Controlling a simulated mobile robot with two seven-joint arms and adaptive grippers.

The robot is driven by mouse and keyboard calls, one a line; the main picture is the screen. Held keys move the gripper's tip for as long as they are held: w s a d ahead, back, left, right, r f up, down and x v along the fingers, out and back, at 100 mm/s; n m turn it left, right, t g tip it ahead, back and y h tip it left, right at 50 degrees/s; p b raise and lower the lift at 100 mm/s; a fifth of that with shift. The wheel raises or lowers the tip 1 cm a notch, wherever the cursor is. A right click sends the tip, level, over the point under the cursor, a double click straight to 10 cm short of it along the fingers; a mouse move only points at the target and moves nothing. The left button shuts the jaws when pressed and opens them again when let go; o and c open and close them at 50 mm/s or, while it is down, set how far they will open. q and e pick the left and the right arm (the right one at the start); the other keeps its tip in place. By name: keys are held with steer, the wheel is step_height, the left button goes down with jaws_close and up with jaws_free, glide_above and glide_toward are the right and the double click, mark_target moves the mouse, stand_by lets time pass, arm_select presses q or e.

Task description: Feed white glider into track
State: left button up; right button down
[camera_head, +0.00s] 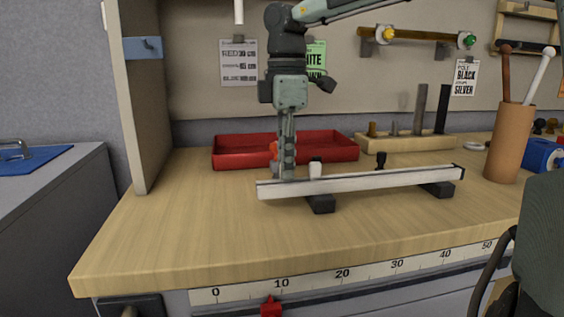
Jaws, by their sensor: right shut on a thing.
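The track (360,182) is a long pale rail lying across the table on dark feet. A white piece with a black top (315,169), which looks like the white glider, stands upright at the rail, right of its left end. My right gripper (286,172) points down at the rail's left part, just left of that piece, with a gap between them. Its fingers are close together on something that I cannot make out. A small orange bit (273,149) shows beside the fingers; whether they hold it is unclear. My left gripper is out of view.
A black piece (380,160) stands at the rail further right. A red tray (335,147) lies behind the rail. A wooden block with upright pieces (410,143) is at the back right. A brown cup with rods (510,145) stands near the rail's right end. The front tabletop is clear.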

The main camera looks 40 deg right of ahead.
steer(key=shift+s+d, duration=0.35)
steer(key=shift+d, duration=0.25)
steer(key=c, duration=1.5)
jaws_free()
steer(key=shift+o, duration=0.2)
step_height(320, 180, up, 12)
